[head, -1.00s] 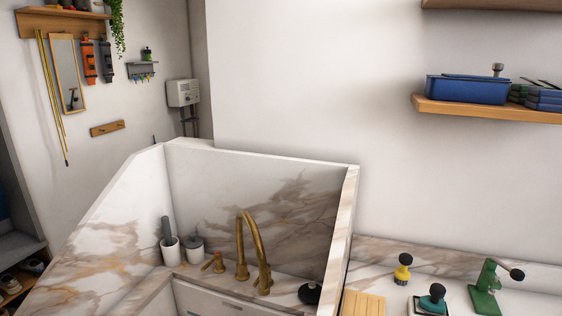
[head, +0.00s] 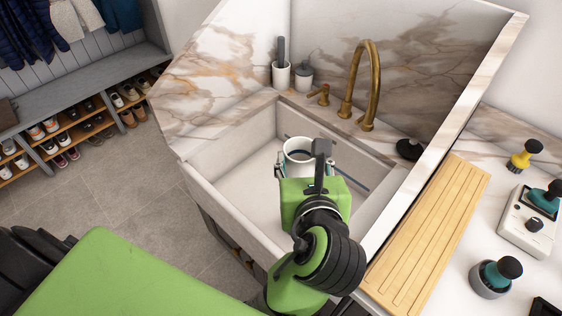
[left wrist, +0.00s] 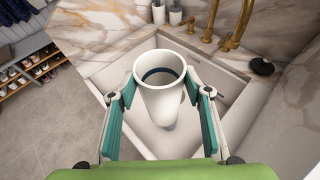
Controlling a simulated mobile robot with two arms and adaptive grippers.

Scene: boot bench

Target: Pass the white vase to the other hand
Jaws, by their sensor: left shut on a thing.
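The white vase (head: 297,167) is a tall tapered cup with a dark blue band inside its wide open mouth. My left gripper (head: 304,172) is shut on the vase, holding it upright over the sink basin. In the left wrist view the vase (left wrist: 160,112) sits between the teal finger pads of my left gripper (left wrist: 160,90), one on each side. Its lower end shows below the fingers, over the pale basin. My right gripper is in neither view now.
The marble sink (head: 232,172) has tall walls at the back and right. A brass faucet (head: 372,85) rises behind the basin. A wooden board (head: 430,235) lies right of the sink, with stamp-like tools (head: 525,155) beyond. Shoe shelves (head: 75,135) stand at left.

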